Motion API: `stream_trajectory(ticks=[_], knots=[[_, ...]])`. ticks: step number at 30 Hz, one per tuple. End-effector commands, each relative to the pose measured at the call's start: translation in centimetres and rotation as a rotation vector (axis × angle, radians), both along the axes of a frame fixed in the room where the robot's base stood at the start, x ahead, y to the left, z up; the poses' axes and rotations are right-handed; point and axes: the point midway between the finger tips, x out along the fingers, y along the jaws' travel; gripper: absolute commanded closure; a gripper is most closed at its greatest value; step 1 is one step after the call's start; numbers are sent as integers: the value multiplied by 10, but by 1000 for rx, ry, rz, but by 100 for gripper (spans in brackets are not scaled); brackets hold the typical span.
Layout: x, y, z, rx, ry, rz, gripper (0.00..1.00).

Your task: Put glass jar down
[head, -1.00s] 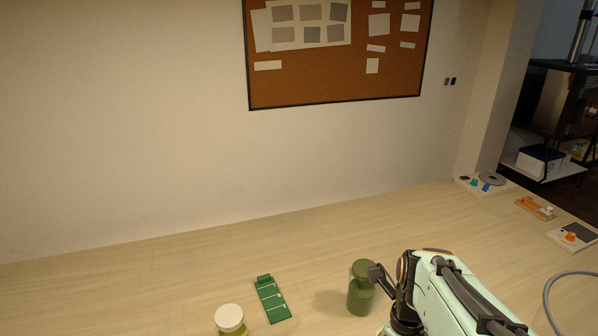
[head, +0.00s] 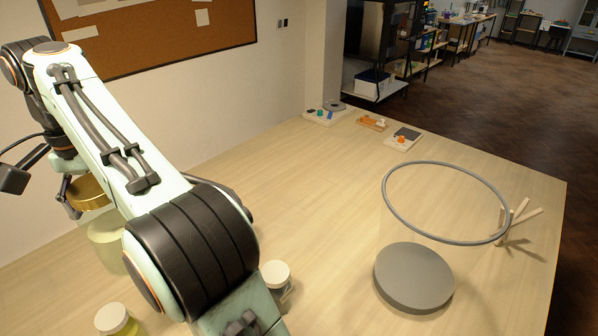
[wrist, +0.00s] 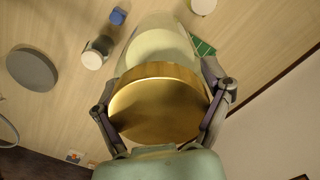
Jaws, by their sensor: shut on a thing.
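The glass jar has a wide gold lid (wrist: 160,108) and a pale yellow-green body (wrist: 160,48) in the wrist view. My gripper (wrist: 163,100) is shut on it, with one finger on each side of the lid. In the head view the gold lid (head: 88,193) and pale body (head: 104,238) show at the left, partly hidden behind my arm. The jar looks roughly upright. Its base is hidden, so I cannot tell whether it touches the table.
Two white-lidded jars (head: 276,274) (head: 113,318) stand at the front. Small boards (head: 403,139) line the far edge. The middle of the table (head: 300,200) is clear.

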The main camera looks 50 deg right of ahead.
Motion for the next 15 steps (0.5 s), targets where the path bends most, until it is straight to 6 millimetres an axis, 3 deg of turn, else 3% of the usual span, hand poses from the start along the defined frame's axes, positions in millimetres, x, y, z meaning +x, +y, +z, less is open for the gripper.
stream_trajectory(ticks=[4, 15], knots=[[-7, -3, 10, 0, -3, 161, 62], [-17, -6, 9, 0, -3, 401, 62]])
